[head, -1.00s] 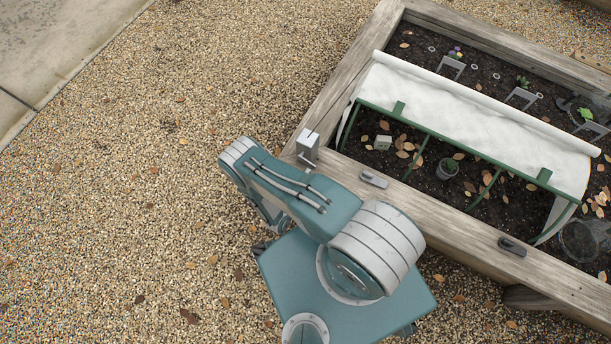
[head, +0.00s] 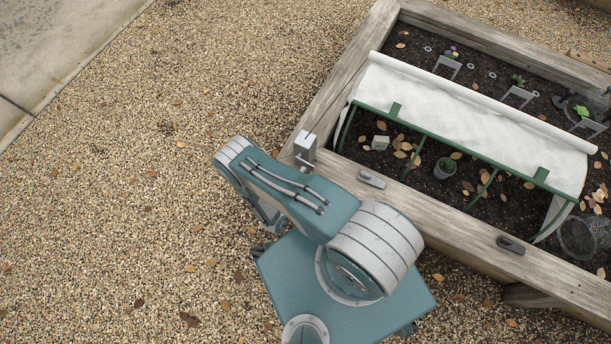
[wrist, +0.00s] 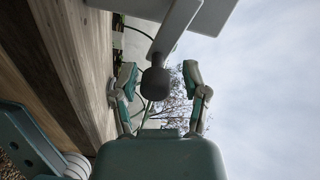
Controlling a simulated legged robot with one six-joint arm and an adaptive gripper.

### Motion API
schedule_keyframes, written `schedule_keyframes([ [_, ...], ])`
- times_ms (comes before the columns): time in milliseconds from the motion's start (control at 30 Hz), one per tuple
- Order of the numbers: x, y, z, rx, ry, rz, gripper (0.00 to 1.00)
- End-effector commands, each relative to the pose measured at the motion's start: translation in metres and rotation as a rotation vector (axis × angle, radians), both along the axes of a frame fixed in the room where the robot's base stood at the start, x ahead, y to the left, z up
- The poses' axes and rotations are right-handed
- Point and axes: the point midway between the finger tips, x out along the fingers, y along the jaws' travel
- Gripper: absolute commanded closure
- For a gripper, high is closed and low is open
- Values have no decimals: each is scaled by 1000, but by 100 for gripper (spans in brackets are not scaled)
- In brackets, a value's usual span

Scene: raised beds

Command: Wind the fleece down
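The white fleece (head: 465,100) lies over the top of a green frame (head: 440,141) in the raised bed in the head view. Its near side is open, showing soil and pots beneath. In the wrist view a grey crank arm (wrist: 176,28) ends in a dark round knob (wrist: 155,84). My gripper (wrist: 158,78) is open, one finger on each side of the knob, with a visible gap to each finger. In the head view my arm hides the gripper. A grey metal box (head: 305,147) stands on the bed's near left corner.
Open gravel (head: 110,220) lies to the left.

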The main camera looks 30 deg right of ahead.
Motion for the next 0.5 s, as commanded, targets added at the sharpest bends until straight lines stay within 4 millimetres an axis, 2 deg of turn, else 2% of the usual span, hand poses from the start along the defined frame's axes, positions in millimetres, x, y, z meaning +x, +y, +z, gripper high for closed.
schedule_keyframes([
  [333, -4, -2, -2, -1, 9, -5, 29],
  [500, -9, 7, -1, -3, 10, -2, 29],
])
